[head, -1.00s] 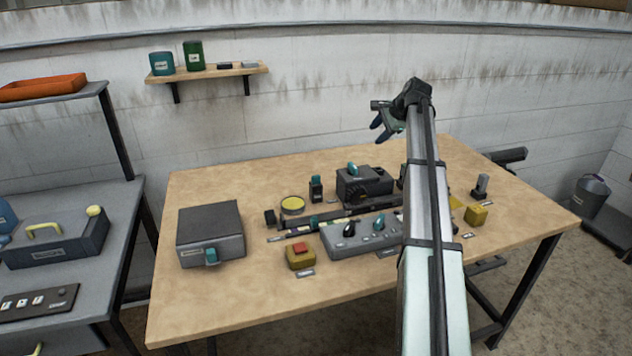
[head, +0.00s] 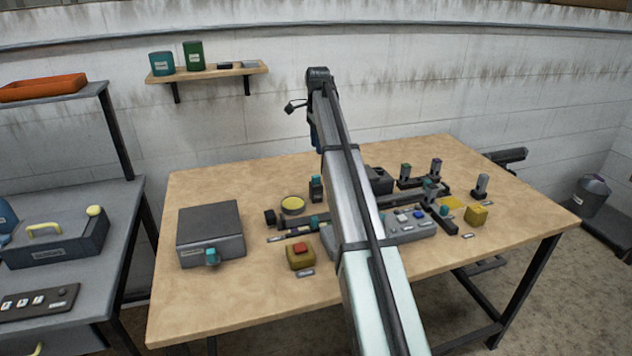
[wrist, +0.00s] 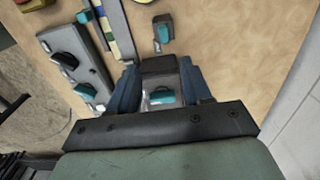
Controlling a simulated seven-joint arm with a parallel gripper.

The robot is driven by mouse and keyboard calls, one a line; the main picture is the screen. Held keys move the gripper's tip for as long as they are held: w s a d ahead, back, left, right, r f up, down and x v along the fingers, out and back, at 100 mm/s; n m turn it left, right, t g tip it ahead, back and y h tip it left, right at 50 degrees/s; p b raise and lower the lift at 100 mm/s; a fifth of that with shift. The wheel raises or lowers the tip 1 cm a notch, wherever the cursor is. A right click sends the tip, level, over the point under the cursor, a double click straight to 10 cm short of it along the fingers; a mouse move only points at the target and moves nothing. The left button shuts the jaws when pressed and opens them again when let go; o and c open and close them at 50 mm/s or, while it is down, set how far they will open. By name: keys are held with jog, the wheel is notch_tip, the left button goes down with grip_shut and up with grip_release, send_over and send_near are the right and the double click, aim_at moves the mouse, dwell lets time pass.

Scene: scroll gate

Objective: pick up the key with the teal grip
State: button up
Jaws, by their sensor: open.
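In the wrist view, a small teal grip (wrist: 162,97) shows between my open fingers, on top of a dark box (wrist: 158,65). It looks like the key; its lower part is hidden. My gripper (wrist: 160,82) is above it and holds nothing. In the head view my arm hides the grip and most of the dark box (head: 379,181); one blue finger (head: 314,136) shows beside the arm. Another teal-topped dark piece (wrist: 163,28) stands nearby in the wrist view, also in the head view (head: 316,187).
A grey panel with levers (wrist: 75,62) lies left in the wrist view. The head view shows a red-button box (head: 300,256), a dark box with a teal knob (head: 210,232) and several small upright pieces at right. The table's front left (head: 200,310) is clear.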

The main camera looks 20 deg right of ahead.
send_over(316, 176)
jog(key=f, duration=0.6)
jog(key=shift+s+d+f, duration=0.25)
jog(key=shift+f, duration=0.05)
jog(key=shift+w+a+f, duration=0.1)
jog(key=shift+w+f, duration=0.1)
jog(key=shift+f, duration=1.2)
jog(key=shift+w+a+f, duration=0.1)
jog(key=shift+w+f, duration=0.1)
jog(key=shift+f, duration=1.2)
grip_shut()
